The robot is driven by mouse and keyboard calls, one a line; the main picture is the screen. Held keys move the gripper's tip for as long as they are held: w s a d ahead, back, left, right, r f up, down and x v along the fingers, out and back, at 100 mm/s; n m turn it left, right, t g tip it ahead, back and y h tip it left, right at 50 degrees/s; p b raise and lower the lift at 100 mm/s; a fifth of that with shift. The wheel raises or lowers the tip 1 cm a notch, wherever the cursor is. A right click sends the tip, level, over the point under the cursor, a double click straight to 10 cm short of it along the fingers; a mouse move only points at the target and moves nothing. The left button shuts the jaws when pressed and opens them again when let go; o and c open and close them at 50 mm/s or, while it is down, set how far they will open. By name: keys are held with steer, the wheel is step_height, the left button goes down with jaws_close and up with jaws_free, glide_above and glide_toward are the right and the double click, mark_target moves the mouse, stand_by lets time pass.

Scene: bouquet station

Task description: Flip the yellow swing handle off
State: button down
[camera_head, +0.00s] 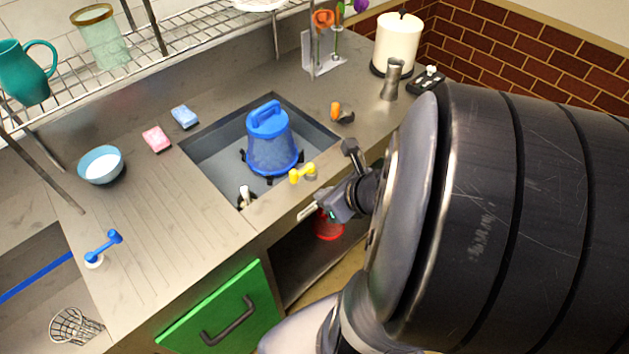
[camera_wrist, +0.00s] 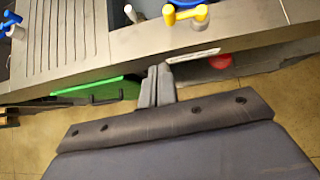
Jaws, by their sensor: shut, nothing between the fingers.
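The yellow swing handle (camera_head: 301,174) sits on the front rim of the sink, just in front of the blue vessel. It also shows at the top of the wrist view (camera_wrist: 184,15), its bar lying roughly sideways from a pale pivot. My gripper (camera_head: 307,212) is in front of the counter edge, apart from the handle and on the near side of it. In the wrist view its two fingers (camera_wrist: 158,70) are together with nothing between them.
A blue vessel (camera_head: 271,140) stands in the sink (camera_head: 212,150). A blue swing handle (camera_head: 104,246) is at the counter's left. A green door (camera_head: 222,310) with a dark pull is below the counter. A red object (camera_head: 327,226) sits in the open space underneath.

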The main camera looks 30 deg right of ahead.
steer(key=shift+p+v, duration=0.3)
steer(key=shift+v, duration=1)
steer(key=shift+a, duration=0.2)
steer(key=w+d+b+x, duration=0.1)
steer(key=b+x, duration=0.3)
steer(key=x, duration=0.6)
steer(key=shift+w+d, duration=0.2)
steer(key=shift+w, duration=0.15)
